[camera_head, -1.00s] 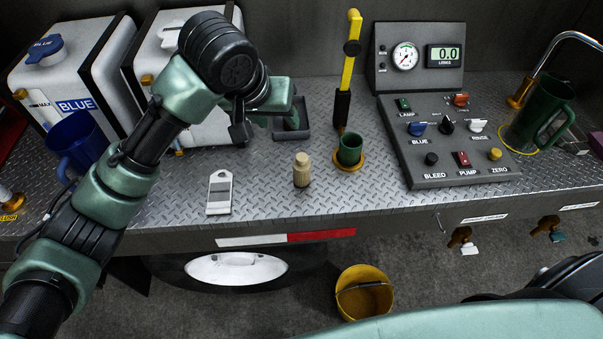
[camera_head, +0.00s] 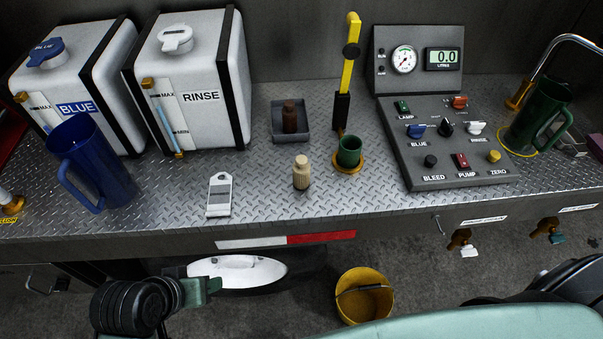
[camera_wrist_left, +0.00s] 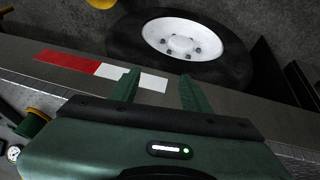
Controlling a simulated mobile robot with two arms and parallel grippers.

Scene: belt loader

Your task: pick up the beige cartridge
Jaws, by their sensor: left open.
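The beige cartridge (camera_head: 301,172) stands upright on the tread-plate deck in the head view, between the grey-white tag and the green cup. Nothing touches it. My left gripper (camera_head: 210,290) is low in front of the deck edge, below and left of the cartridge, and well apart from it. In the left wrist view its two fingers (camera_wrist_left: 160,90) are spread with nothing between them. The cartridge cannot be made out in that view. My right gripper is not in view.
A dark tray (camera_head: 275,133) behind holds a brown cartridge (camera_head: 290,117). The green cup (camera_head: 349,150) and yellow lever (camera_head: 349,65) are right of the beige cartridge. A grey-white tag (camera_head: 219,195) and blue jug (camera_head: 95,165) are left. A yellow bucket (camera_head: 365,298) stands below.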

